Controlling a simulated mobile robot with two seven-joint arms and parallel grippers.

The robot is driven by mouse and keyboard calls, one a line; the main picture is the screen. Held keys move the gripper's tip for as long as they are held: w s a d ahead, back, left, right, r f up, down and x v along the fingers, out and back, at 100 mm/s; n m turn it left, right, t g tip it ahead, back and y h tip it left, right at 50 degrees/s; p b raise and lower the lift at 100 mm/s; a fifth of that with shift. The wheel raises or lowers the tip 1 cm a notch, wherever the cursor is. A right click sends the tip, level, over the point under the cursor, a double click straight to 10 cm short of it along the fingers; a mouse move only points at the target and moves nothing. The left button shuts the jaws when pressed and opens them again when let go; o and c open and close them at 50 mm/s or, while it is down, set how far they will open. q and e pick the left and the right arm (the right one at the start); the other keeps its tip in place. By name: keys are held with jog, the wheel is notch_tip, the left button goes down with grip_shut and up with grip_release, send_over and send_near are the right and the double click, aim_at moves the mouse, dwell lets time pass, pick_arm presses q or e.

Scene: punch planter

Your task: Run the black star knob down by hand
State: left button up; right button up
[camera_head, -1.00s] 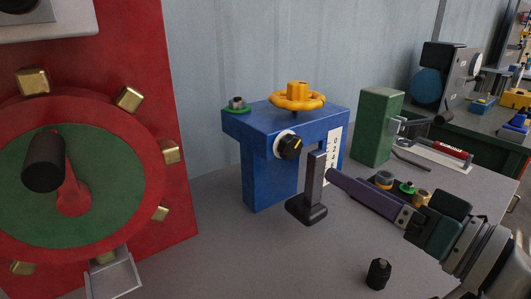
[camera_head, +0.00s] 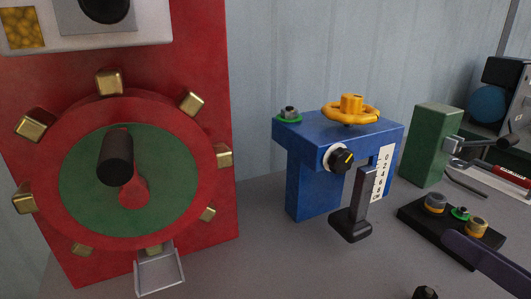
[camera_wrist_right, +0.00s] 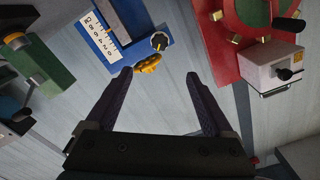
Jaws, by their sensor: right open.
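A blue press (camera_head: 300,160) stands on the grey bench, with a white number scale (camera_head: 377,180) on it. No plainly star-shaped black knob shows. In the right wrist view the black knob (camera_wrist_right: 159,41) and yellow knob (camera_wrist_right: 148,63) lie beyond the fingertips. My right gripper (camera_wrist_right: 158,75) is open and empty, apart from both. In the head view one purple finger (camera_head: 485,258) enters at lower right. My left gripper is out of view.
A red panel (camera_head: 220,215) with a crank and brass blocks stands left. A black upright on a foot (camera_head: 350,224) stands before the press. Right are a green block (camera_head: 432,140) and a black tray (camera_head: 412,216) with small parts. A black piece (camera_head: 425,293) is cut off below.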

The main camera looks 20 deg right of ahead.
jog(key=shift+w, duration=0.1)
jog(key=n+p, duration=0.1)
jog(key=n, duration=0.3)
send_near(344, 164)
jog(key=w, duration=0.3)
jog(key=w+b, duration=0.1)
jog(key=w, duration=0.4)
jog(key=shift+w+a, duration=0.35)
jog(key=shift+w, duration=0.05)
jog(key=shift+c, duration=0.3)
jog(key=c, duration=1.3)
